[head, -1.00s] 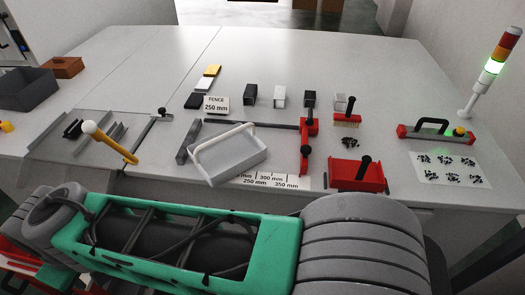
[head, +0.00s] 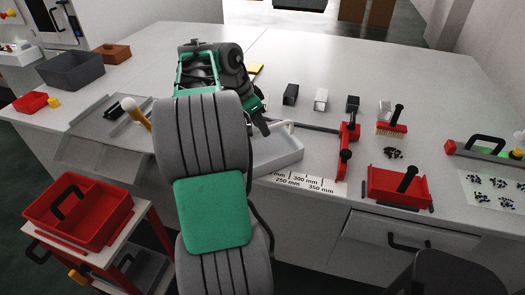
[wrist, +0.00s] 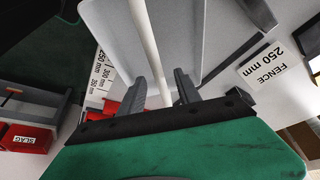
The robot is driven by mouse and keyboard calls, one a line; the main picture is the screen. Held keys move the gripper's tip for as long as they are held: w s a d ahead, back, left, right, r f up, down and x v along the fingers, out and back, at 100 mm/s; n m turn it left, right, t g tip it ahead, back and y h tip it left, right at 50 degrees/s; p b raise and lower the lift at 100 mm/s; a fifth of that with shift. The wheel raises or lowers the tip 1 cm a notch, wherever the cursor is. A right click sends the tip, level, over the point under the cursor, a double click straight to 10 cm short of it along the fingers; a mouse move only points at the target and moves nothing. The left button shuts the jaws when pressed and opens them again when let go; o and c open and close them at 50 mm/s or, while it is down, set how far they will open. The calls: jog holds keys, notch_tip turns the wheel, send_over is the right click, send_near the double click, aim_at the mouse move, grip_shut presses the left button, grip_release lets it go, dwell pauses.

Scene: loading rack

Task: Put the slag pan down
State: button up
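The slag pan, which I take to be the light grey pan (head: 283,155) with a white bar handle, rests near the front edge of the table. My arm hides its left part in the head view. My gripper (head: 264,126) comes down onto it from the upper left. In the wrist view the pan (wrist: 185,30) fills the top middle, and its white handle (wrist: 148,38) runs between my gripper's (wrist: 160,88) two dark fingers. The fingers stand apart, with a gap visible beside the handle.
A ruler strip (head: 300,183) lies along the front edge beside the pan. A red clamp (head: 346,150) and red tray (head: 398,188) stand to the right. A red-topped cart (head: 80,210) is at front left. A red thing labelled SLAG (wrist: 25,138) shows in the wrist view.

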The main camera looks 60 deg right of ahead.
jog(key=x, duration=0.3)
jog(key=shift+a, duration=0.1)
jog(key=shift+c, duration=0.2)
grip_shut()
jog(key=shift+r, duration=0.1)
dwell(0.9)
